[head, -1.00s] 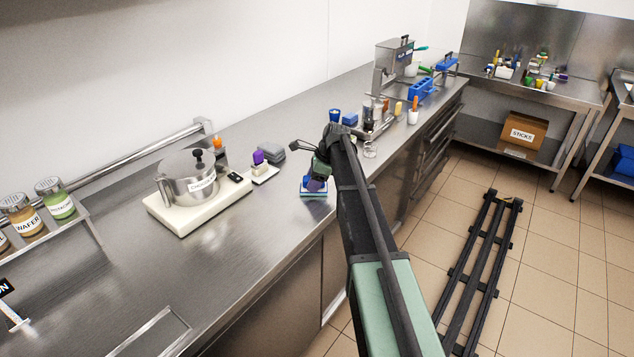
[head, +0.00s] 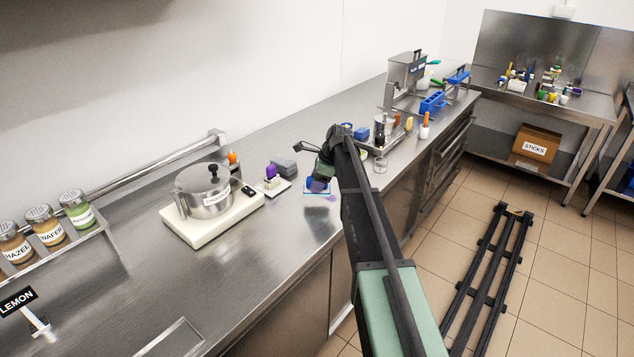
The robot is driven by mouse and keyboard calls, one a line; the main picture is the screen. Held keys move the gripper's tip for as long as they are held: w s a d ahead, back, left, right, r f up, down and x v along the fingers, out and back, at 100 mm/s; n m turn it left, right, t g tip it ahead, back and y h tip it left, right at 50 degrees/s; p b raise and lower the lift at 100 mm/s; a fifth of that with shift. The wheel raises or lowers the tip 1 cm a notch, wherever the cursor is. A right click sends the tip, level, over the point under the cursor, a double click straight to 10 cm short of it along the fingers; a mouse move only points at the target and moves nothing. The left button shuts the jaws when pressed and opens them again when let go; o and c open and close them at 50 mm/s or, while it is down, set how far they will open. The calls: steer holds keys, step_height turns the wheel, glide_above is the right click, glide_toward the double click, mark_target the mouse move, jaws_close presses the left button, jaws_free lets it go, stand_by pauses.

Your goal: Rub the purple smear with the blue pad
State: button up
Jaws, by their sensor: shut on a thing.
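My gripper (head: 320,178) is at the front part of the steel counter, shut on the blue pad (head: 310,187). The pad is low over the counter and looks flat against it, though the arm hides part of it and I cannot tell contact for certain. A purple smear (head: 331,198) shows faintly on the steel at the pad's front right edge. The pad and gripper hide how far the smear reaches.
Left of the pad are a purple-topped block (head: 270,174) on a small white tray, a grey folded stack (head: 285,166) and a steel pot (head: 204,192) on a white scale. A small glass (head: 380,165) and a tray of tools stand to the right.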

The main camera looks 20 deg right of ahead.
steer(key=shift+r, duration=0.7)
steer(key=shift+r+p, duration=0.1)
steer(key=shift+p, duration=0.2)
step_height(320, 180, up, 3)
steer(key=p, duration=0.3)
